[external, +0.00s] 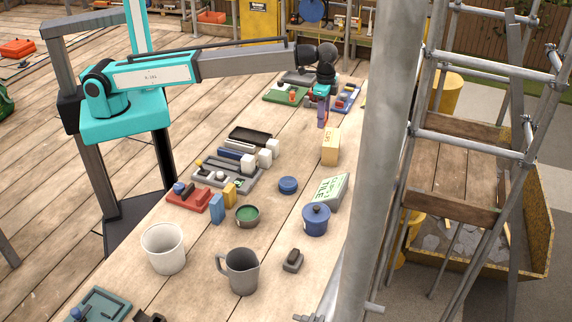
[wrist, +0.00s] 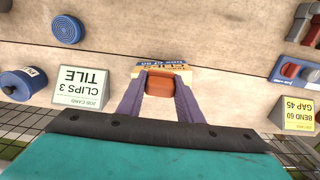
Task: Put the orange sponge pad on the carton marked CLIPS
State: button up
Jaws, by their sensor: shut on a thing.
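The orange sponge pad (wrist: 160,86) is between the two purple fingers of my gripper (wrist: 160,88) in the wrist view. The fingers are shut on it. The carton marked CLIPS (external: 330,149) is a small tan box standing on the wooden table in the external view. My gripper (external: 323,122) points down just above and slightly behind the carton there. In the wrist view the carton (wrist: 182,70) shows just beyond the pad, partly hidden by it and the fingers. I cannot tell whether the pad touches the carton.
A CLIPS 3 TILE card (wrist: 86,94) and a blue pot (external: 316,219) stand nearby, with a blue round lid (external: 288,185). A grey tray (external: 226,176) with blocks lies to the left. A BEND 60 card (wrist: 293,115) shows in the wrist view. A metal pole (external: 385,150) rises at the right.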

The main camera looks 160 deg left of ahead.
jog(key=shift+w+a+f+p, duration=0.1)
jog(key=shift+w+a+p, duration=0.1)
jog(key=shift+w+a, duration=0.35)
jog(key=shift+w+a+f+p, duration=0.1)
jog(key=shift+w+a+p, duration=0.1)
jog(key=shift+a, duration=0.55)
jog(key=shift+w+a, duration=0.25)
jog(key=shift+a, duration=0.15)
jog(key=shift+d+f+p, duration=0.1)
jog(key=shift+f+p, duration=0.7)
jog(key=shift+f, duration=0.95)
jog(key=shift+f, duration=0.2)
jog(key=o, duration=1)
jog(key=shift+r, duration=0.3)
